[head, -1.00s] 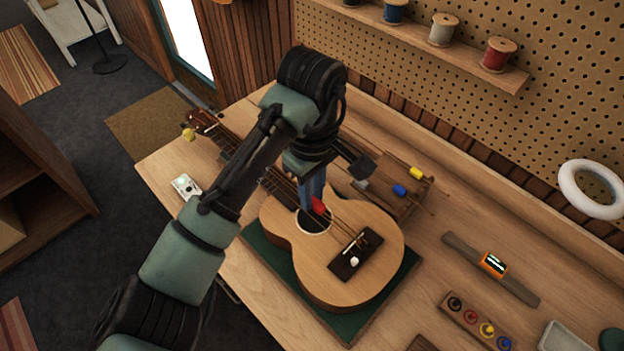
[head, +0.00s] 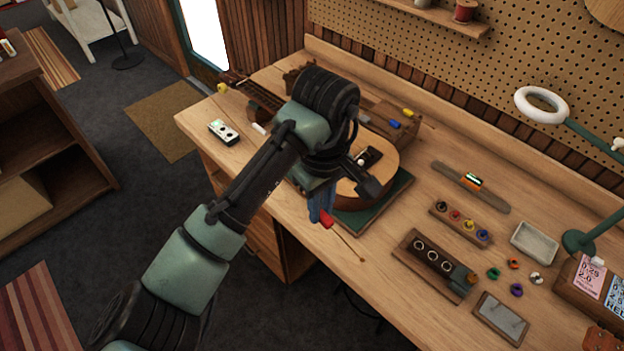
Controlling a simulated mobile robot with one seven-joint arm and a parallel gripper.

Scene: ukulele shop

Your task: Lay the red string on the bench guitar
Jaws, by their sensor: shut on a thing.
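The bench guitar (head: 385,155) lies on a green mat (head: 390,204) on the wooden bench. My arm hides much of its body and strings. My gripper (head: 323,212) is shut on the red string (head: 327,220) by its red tag. It holds the string in front of the guitar, near the bench's front edge. The string's thin loose end slants down to the right. In the picture the string is clear of the guitar's visible top. Its height above the bench is hard to tell.
Blue-tagged (head: 393,124) and yellow-tagged (head: 408,113) strings lie on a wooden rack behind the guitar. A tuner (head: 472,181) on a strip, a peg strip (head: 460,222), a dark wooden block (head: 434,262) and a tray (head: 534,243) stand to the right. A white-and-black box (head: 223,132) sits at left.

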